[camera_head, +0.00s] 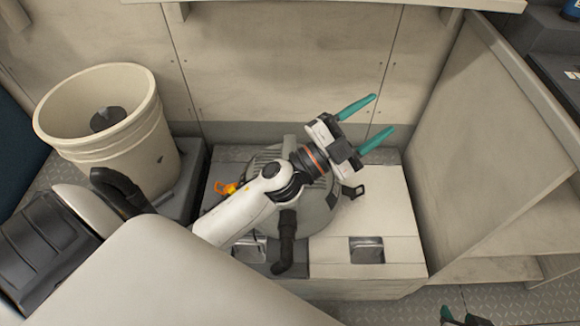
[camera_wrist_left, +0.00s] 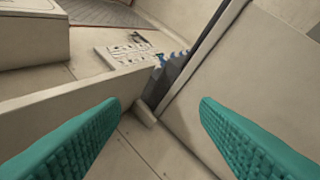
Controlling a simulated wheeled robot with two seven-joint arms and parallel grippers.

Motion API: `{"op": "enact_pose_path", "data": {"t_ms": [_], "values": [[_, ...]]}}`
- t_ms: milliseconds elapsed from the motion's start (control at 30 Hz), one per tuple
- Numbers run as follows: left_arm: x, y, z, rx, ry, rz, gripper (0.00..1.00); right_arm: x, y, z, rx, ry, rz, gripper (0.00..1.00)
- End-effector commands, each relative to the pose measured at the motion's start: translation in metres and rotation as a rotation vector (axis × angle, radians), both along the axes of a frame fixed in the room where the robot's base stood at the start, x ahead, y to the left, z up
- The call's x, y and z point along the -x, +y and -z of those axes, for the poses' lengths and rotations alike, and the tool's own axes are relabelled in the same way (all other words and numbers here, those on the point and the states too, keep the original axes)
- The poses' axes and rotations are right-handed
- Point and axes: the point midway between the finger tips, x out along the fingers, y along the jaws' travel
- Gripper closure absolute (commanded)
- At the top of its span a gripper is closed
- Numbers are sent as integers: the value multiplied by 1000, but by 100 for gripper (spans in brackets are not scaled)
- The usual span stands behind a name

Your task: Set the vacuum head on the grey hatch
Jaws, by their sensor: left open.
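The vacuum head (camera_head: 318,212), a rounded grey body with ribbed vents and a black latch, sits over the pale grey hatch (camera_head: 385,215) in the head view. My left arm crosses in front and hides much of it. I cannot tell exactly how its underside meets the hatch. My left gripper (camera_head: 384,116) is open, beyond the vacuum head to its upper right, apart from it. In the left wrist view its teal fingers (camera_wrist_left: 160,125) are spread with nothing between them. Only the tips of my right gripper (camera_head: 462,317) show at the bottom edge.
A cream bucket (camera_head: 150,140) with a grey part inside stands at the left on a dark base. A pale panel (camera_head: 490,150) with shelves rises at the right. The hatch has recessed handles (camera_head: 367,250); its right part is bare. The back wall is close.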

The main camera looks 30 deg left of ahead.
Motion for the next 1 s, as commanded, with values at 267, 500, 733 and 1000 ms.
{"op": "enact_pose_path", "data": {"t_ms": [267,500,733,1000], "values": [[49,82,116,401,742,-452,44,0,0,0,0,-1,0,64],[137,72,192,448,1289,-514,44,0,0,0,0,-2,0,64],[161,65,204,439,1415,-500,44,0,0,0,0,-2,0,64],[160,65,204,440,1412,-501,44,0,0,0,0,-1,0,64]]}}
